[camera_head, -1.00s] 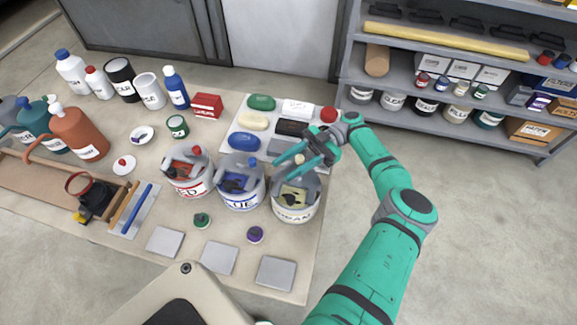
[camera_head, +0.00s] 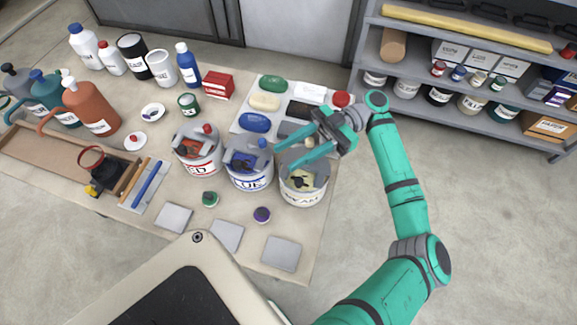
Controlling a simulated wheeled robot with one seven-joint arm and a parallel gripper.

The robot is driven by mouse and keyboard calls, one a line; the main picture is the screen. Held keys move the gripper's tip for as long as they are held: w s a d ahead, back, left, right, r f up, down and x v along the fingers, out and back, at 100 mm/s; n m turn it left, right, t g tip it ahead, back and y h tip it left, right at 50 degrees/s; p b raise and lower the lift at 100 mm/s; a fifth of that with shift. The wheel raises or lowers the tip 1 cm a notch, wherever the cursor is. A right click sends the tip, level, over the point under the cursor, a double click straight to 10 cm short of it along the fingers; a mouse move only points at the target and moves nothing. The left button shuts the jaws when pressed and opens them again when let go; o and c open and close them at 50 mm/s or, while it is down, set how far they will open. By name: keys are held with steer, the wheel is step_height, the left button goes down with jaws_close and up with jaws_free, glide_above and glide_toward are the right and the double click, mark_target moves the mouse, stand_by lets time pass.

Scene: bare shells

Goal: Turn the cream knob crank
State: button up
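The cream pot (camera_head: 302,191), marked with "CREAM" lettering, is the rightmost of three open pots near the table's right edge. Its crank has a small cream knob (camera_head: 309,141) standing up near the pot's rear rim. My gripper (camera_head: 286,157) reaches in from the upper right, its two teal fingers apart. In the picture, the knob shows between the fingers, with the tips pointing left past it. No contact with the knob is visible, and I cannot tell the fingers' exact height. The fingers hide part of the pot's rim and crank.
The blue pot (camera_head: 249,172) with a blue knob stands close on the left, and the red pot (camera_head: 196,158) beyond it. A white tray (camera_head: 243,121) with colored bars lies behind. Grey square plates (camera_head: 281,254) lie in front. A shelf (camera_head: 470,110) stands at the back right.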

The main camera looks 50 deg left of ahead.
steer(key=s+d+r, duration=0.2)
steer(key=s+d, duration=0.1)
steer(key=s, duration=0.1)
steer(key=shift+s+d+r, duration=0.3)
steer(key=shift+d+r, duration=0.05)
steer(key=shift+d, duration=0.05)
steer(key=shift+a, duration=0.15)
steer(key=a+r+m+t+y, duration=0.1)
steer(key=a+r+y, duration=0.1)
steer(key=a+y, duration=0.4)
steer(key=m+t+y, duration=1)
steer(key=m+t, duration=0.7)
steer(key=t, duration=0.2)
glide_toward(307, 139)
steer(key=shift+w+a+f, duration=0.3)
steer(key=shift+a+f, duration=0.05)
steer(key=shift+a, duration=0.35)
steer(key=shift+f, duration=0.1)
steer(key=shift+w+a, duration=0.15)
steer(key=shift+a, duration=0.25)
steer(key=a, duration=0.7)
steer(key=w+a, duration=0.1)
steer(key=a, duration=0.3)
steer(key=shift+w, duration=0.1)
